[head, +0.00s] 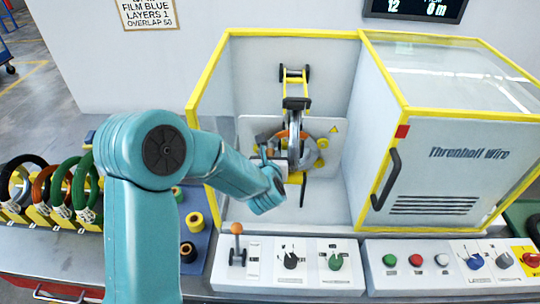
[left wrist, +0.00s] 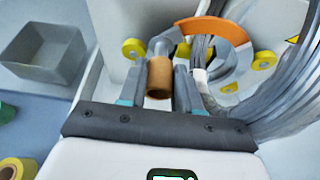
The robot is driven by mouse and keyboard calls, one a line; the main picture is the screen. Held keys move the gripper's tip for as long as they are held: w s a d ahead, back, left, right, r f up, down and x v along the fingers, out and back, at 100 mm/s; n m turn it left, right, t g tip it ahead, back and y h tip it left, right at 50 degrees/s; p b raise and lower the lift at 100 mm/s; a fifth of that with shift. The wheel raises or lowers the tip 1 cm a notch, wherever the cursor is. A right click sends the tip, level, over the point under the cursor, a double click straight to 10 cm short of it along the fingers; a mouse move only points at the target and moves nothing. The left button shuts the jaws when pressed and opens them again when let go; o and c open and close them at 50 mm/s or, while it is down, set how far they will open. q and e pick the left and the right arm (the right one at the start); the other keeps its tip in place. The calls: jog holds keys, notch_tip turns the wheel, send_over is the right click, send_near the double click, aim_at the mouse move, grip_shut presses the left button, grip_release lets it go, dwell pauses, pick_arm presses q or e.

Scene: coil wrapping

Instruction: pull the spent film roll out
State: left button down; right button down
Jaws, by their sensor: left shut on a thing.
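The spent film roll (left wrist: 160,78) is a bare brown cardboard core in the left wrist view, between the fingers of my left gripper (left wrist: 161,85). My left gripper is shut on it. A grey peg (left wrist: 160,45) shows just beyond its far end; I cannot tell whether the core still sits on it. In the head view my left gripper (head: 287,165) reaches into the open wrapping machine (head: 222,110), in front of the orange ring (head: 314,130). The core is too small to make out there. My right gripper is not in view.
A grey coil (left wrist: 285,100) hangs close right of my gripper. Yellow rollers (left wrist: 133,48) surround the ring. An empty-looking grey bin (left wrist: 42,55) stands at left. Film rolls (head: 195,221) stand on a blue mat. A control panel (head: 290,265) runs along the front; the right door (head: 455,170) is shut.

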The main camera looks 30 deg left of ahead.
pick_arm(q)
jog(key=s+d+b, duration=0.1)
jog(key=s, duration=0.1)
jog(key=s+d+b, duration=0.1)
jog(key=shift+s+d, duration=0.2)
jog(key=shift+s, duration=0.2)
dwell(0.5)
dwell(0.3)
